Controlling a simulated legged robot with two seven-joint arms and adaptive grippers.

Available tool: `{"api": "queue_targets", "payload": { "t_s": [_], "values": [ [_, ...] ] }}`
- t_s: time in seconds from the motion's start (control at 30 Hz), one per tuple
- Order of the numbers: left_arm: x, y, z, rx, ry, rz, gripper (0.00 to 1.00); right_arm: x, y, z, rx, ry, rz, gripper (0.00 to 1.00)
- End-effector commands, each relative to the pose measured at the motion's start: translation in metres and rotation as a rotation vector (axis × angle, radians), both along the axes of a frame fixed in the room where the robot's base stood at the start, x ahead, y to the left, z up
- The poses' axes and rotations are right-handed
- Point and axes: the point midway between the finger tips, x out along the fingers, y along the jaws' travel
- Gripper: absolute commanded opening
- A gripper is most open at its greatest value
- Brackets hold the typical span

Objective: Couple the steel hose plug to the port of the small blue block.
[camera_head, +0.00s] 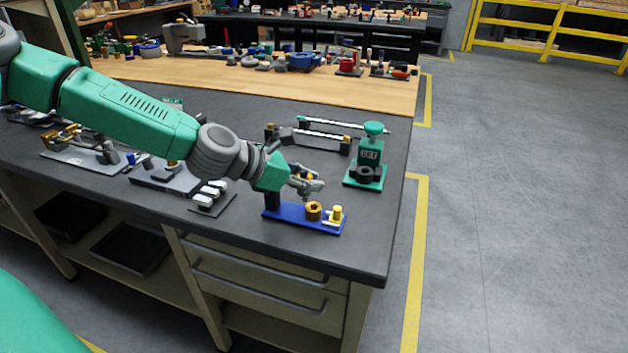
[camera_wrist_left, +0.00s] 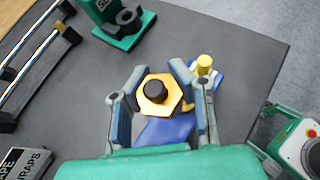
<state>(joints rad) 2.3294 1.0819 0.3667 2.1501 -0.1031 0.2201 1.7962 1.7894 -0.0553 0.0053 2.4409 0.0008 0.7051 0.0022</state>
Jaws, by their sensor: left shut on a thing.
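The small blue block (camera_head: 290,213) lies near the front right of the dark bench. A brass-coloured port (camera_head: 313,211) with a dark hole and a yellow knob (camera_head: 336,214) stand on it. The block (camera_wrist_left: 166,131) also shows in the left wrist view, under and beyond my fingers. My left gripper (camera_head: 308,184) is above the block, a little up and left of the port. My right gripper is out of view.
A green stand (camera_head: 368,158) is on the bench behind and right of the block. Silver bars on black supports (camera_head: 318,138) lie behind my gripper. A plate with white pieces (camera_head: 209,197) is to the left. The front right bench corner is clear.

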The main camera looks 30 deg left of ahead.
Motion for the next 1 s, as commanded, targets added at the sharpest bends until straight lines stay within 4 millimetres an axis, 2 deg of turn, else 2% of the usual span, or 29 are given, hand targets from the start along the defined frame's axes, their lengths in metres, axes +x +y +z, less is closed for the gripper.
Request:
{"api": "queue_targets", "payload": {
  "t_s": [0.6, 1.0],
  "values": [
    [0.0, 0.006, 0.0, -0.006, -0.002, 0.0, 0.0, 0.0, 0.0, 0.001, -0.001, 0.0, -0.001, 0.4],
    [-0.001, -0.008, 0.001, 0.006, -0.002, -0.006, 0.0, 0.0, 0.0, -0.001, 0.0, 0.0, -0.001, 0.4]
  ]
}}
